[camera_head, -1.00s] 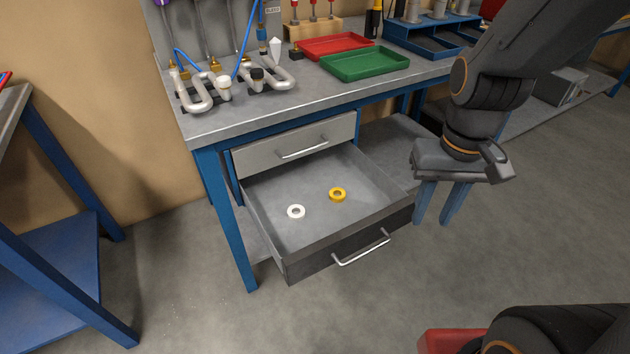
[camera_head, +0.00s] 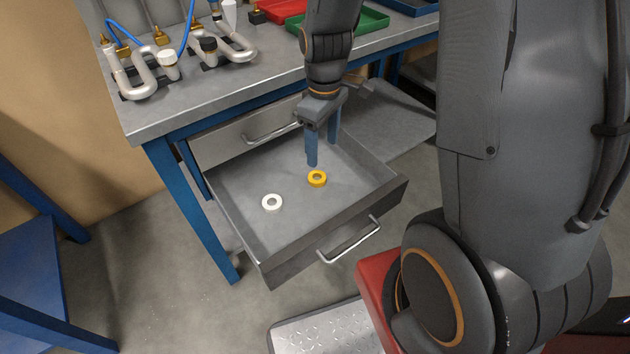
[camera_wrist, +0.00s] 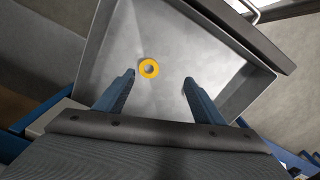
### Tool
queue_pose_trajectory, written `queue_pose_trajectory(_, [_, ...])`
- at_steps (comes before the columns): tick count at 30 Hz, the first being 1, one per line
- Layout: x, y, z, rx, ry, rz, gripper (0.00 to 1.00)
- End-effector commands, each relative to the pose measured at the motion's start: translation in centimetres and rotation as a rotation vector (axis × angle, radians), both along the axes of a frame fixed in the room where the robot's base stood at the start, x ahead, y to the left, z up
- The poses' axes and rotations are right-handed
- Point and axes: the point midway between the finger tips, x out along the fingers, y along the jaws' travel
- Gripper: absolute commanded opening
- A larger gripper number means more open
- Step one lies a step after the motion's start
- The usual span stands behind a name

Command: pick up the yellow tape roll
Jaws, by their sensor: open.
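The yellow tape roll (camera_head: 317,179) lies flat on the floor of the open lower drawer (camera_head: 262,262). A white roll (camera_head: 272,202) lies to its left in the head view. My gripper (camera_head: 322,152) is over the drawer with its blue fingers pointing down, open and empty. In the head view one fingertip appears just above the yellow roll, and the height gap is hard to judge. In the wrist view the yellow roll (camera_wrist: 149,68) shows beyond and between the spread fingers of my gripper (camera_wrist: 158,80), nearer the left one. The white roll is not visible there.
The drawer's front has a silver handle (camera_head: 348,240). A shut upper drawer (camera_head: 240,132) sits above, under the workbench top (camera_head: 180,100).

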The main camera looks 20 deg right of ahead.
Motion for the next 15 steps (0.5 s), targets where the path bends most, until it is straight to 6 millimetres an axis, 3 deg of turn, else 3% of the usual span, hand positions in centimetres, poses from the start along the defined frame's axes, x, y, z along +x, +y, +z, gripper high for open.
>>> queue_pose_trajectory(1, [1.2,0.0,-2.1,0.000,0.006,0.065,0.63])
queue_pose_trajectory(6, [3.8,-0.1,-5.7,0.000,0.002,0.236,0.63])
queue_pose_trajectory(15, [4.5,-0.1,-8.8,0.000,0.002,0.300,0.63])
